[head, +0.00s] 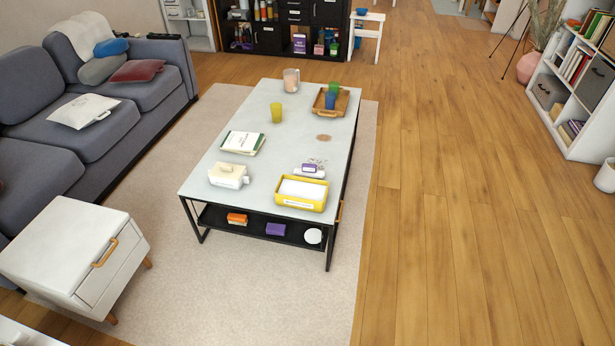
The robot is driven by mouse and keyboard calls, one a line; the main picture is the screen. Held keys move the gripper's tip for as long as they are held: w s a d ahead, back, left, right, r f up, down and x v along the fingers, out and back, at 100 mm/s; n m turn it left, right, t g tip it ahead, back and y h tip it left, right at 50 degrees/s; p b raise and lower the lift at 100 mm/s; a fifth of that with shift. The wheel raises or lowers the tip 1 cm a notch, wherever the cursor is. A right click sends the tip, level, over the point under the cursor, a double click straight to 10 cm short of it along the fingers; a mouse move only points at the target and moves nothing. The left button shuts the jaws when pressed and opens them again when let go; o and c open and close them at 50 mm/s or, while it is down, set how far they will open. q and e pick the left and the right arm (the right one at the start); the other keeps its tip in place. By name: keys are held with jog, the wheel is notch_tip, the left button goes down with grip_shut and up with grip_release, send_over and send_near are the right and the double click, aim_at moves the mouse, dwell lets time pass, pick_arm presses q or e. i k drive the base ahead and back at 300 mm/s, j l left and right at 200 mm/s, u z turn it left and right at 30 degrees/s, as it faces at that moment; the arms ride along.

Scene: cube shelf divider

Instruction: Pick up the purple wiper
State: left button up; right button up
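Two small purple things are at the coffee table (258,163). One purple-topped item (309,168), with a white part beneath it, lies on the tabletop behind the yellow tray. A purple block (275,229) lies on the dark lower shelf, between an orange item (237,218) and a round white item (313,236). They are too small to tell for sure which is the wiper. Neither of my grippers is in view.
The tabletop also holds a yellow tray (297,206), a cream lidded dish (229,175), a book (242,143), cups and a wooden tray (336,114). A sofa (96,121) and white cabinet (112,265) stand left. The wooden floor (430,200) right is clear.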

aim_at(308, 170)
jog(key=i+j, duration=0.7)
jog(key=i, duration=0.1)
